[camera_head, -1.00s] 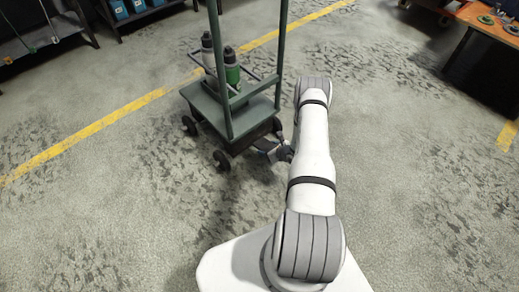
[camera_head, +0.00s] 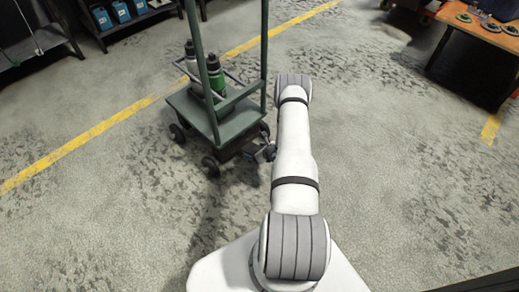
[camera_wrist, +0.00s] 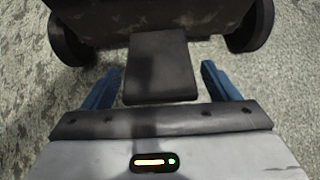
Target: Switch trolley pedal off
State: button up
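The trolley (camera_head: 240,122) is a dark green cart on black wheels, left of my arm in the head view. Its underside and two wheels show at the top of the wrist view. The pedal (camera_wrist: 160,68) is a dark flat plate sticking out from the trolley's end towards my gripper. My gripper (camera_wrist: 160,85) has two blue fingers spread wide apart, one on each side of the pedal, with gaps between. I cannot tell whether anything touches the pedal.
A shelf with blue containers (camera_head: 121,12) is at the back left. An orange-topped bench (camera_head: 480,28) is at the right. The floor right of my arm is clear.

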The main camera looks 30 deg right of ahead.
jog(key=shift+o, duration=0.3)
jog(key=shift+s, duration=0.1)
jog(key=p+v, duration=0.2)
jog(key=v, duration=0.5)
jog(key=shift+s+r+p, duration=0.25)
jog(key=shift+p, duration=0.1)
